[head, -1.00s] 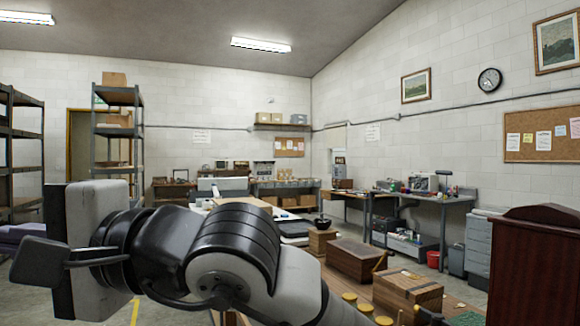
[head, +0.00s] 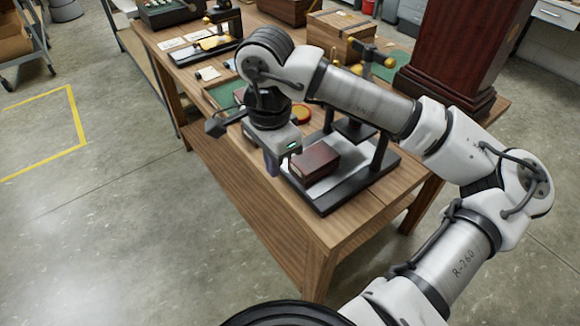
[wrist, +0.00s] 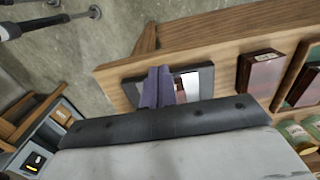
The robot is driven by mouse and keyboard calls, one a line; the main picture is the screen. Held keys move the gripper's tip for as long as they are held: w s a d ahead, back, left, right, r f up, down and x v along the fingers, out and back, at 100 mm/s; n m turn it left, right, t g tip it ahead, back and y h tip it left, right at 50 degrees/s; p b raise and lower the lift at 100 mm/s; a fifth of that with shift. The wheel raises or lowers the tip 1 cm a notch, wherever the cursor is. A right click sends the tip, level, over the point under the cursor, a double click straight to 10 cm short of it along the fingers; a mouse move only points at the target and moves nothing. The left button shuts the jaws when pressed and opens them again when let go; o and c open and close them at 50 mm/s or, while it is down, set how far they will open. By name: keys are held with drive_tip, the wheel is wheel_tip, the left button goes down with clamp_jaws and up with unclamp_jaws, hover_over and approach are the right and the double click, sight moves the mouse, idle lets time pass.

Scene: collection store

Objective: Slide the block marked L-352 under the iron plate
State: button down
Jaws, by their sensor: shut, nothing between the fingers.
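A dark red-brown block (head: 315,160) lies on the pale base (head: 335,187) of a black-framed stand; no marking on it is readable. A dark slab (head: 354,129), which looks like the iron plate, sits between the stand's posts behind the block, partly hidden by my arm. My gripper (head: 272,166) points down just left of the block, its fingers together and empty; I cannot tell whether they touch the block. In the wrist view, the shut fingers (wrist: 157,88) partly cover a grey, dark-rimmed surface (wrist: 205,78) and a reddish patch.
The wooden table (head: 215,160) has its near edge close to the stand. A dark red labelled box (wrist: 262,72) shows right of the fingers in the wrist view, its label unreadable. A wooden crate (head: 340,32) and a tall dark red cabinet (head: 455,50) stand behind.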

sight(325, 151)
drive_tip(key=d+f, duration=0.1)
drive_tip(key=w+f+p, duration=0.1)
drive_tip(key=f, duration=0.1)
drive_tip(key=w+d+f+p, duration=0.1)
drive_tip(key=f, duration=0.1)
drive_tip(key=shift+d+f, duration=0.2)
drive_tip(key=shift+d, duration=0.15)
drive_tip(key=shift+w+d+f, duration=0.1)
drive_tip(key=shift+w+d, duration=0.1)
drive_tip(key=shift+d, duration=0.05)
drive_tip(key=shift+w+d+f, duration=0.15)
drive_tip(key=shift+d, duration=0.1)
drive_tip(key=w+d+b, duration=0.1)
drive_tip(key=d+b, duration=0.1)
drive_tip(key=w+d+b, duration=0.3)
drive_tip(key=d+b, duration=0.1)
drive_tip(key=b, duration=0.1)
drive_tip(key=shift+w+d, duration=0.1)
drive_tip(key=shift+w, duration=0.15)
drive_tip(key=shift+w+d, duration=0.2)
drive_tip(key=shift+d, duration=0.05)
drive_tip(key=shift+d+r, duration=0.1)
drive_tip(key=shift+r, duration=0.1)
